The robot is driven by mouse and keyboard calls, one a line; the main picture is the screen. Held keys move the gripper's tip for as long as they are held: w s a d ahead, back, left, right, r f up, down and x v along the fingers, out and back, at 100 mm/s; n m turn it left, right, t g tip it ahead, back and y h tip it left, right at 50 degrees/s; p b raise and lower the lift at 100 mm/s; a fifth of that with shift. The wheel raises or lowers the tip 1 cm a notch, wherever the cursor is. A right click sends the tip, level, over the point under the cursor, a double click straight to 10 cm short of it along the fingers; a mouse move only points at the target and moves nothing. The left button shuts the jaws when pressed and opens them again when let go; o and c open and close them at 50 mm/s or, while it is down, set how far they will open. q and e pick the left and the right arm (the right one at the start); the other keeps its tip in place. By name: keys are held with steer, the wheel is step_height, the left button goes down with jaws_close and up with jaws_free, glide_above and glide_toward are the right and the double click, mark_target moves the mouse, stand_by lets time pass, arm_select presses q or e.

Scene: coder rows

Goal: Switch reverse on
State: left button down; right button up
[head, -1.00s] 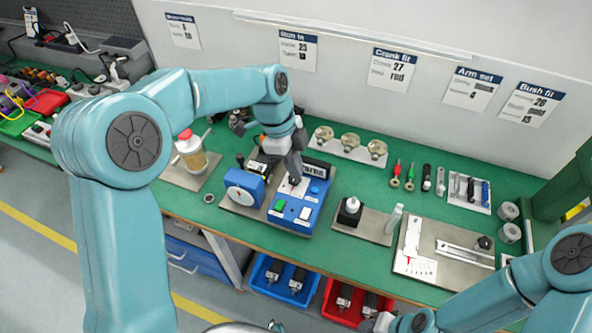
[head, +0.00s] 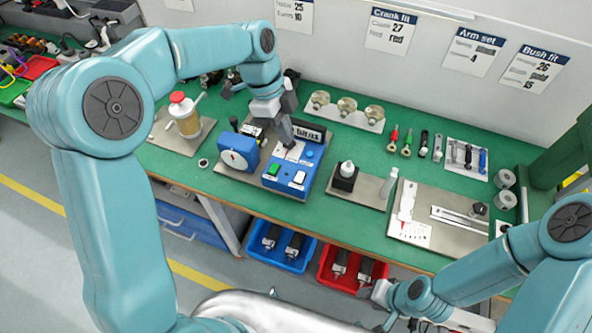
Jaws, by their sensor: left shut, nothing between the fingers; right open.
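A blue control box (head: 303,189) with a pale top panel sits on the green bench near the middle. Its top carries a green button (head: 273,169), a white switch (head: 299,177) and a blue round knob (head: 309,154). A dark display with white lettering (head: 309,131) stands at its back edge. I cannot read which control is reverse. My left gripper (head: 289,143) is shut and empty, pointing down at the back part of the panel; I cannot tell whether it touches. It hides part of the panel. My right gripper (head: 386,324) is open, low in front of the bench.
A blue dial gauge (head: 238,153) stands just left of the box. A black block with a white cap (head: 346,174) stands to its right. A jar with a red lid (head: 184,117) is further left. Blue (head: 265,252) and red (head: 327,271) bins sit below the bench.

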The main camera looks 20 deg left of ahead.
mark_target(298, 181)
arm_select(q)
steer(key=x, duration=0.4)
steer(key=p+x, duration=0.1)
steer(key=x, duration=0.3)
steer(key=a+p+x, duration=0.1)
steer(key=x, duration=0.4)
steer(key=shift+s+f, duration=0.1)
steer(key=shift+f, duration=0.4)
steer(key=shift+d, duration=0.1)
steer(key=shift+f, duration=0.1)
steer(key=shift+s+f+b, duration=0.1)
steer(key=shift+f+b, duration=0.2)
steer(key=shift+b, duration=0.3)
steer(key=shift+s, duration=0.1)
steer(key=shift+s+r, duration=0.1)
